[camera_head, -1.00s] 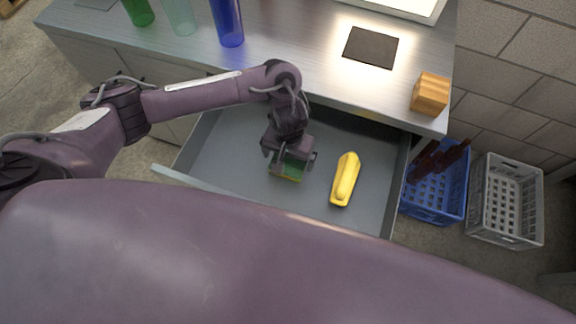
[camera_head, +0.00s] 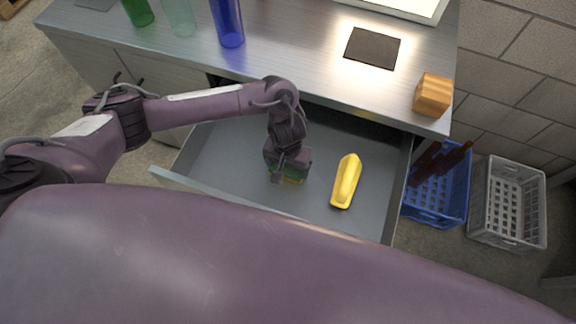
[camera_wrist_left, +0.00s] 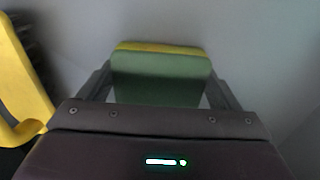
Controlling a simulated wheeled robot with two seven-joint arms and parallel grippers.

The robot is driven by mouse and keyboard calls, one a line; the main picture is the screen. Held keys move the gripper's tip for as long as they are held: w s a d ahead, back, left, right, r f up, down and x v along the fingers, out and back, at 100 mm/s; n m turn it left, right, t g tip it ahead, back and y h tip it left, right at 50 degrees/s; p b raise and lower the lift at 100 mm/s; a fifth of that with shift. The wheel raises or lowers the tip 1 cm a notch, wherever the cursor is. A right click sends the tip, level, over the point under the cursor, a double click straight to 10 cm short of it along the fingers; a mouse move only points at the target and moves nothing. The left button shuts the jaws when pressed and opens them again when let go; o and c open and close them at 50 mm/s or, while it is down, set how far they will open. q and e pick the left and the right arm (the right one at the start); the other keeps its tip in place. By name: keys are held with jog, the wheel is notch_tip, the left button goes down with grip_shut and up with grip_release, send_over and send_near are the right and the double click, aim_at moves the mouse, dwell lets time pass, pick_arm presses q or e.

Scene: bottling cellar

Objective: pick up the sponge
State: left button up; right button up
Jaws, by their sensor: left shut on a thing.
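The sponge is green with a yellow layer. In the left wrist view the sponge (camera_wrist_left: 160,78) lies between the two fingers of my left gripper (camera_wrist_left: 160,90), which is shut on it. In the head view my left gripper (camera_head: 288,172) is inside the open drawer (camera_head: 225,150), and only a small green and yellow edge of the sponge (camera_head: 292,180) shows below it. Whether the sponge touches the drawer floor I cannot tell. My right gripper is not in view.
A yellow object (camera_head: 346,181) lies in the drawer, right of my left gripper. The counter above holds several bottles, including a blue one (camera_head: 228,24), a dark mat (camera_head: 372,48) and a wooden block (camera_head: 432,95). Blue (camera_head: 433,203) and grey (camera_head: 507,203) crates stand at the right.

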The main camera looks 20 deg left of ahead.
pick_arm(q)
jog(key=shift+r, duration=0.4)
notch_tip(320, 180, up, 19)
jog(key=p, duration=0.9)
jog(key=shift+p, duration=0.3)
jog(key=shift+r, duration=0.1)
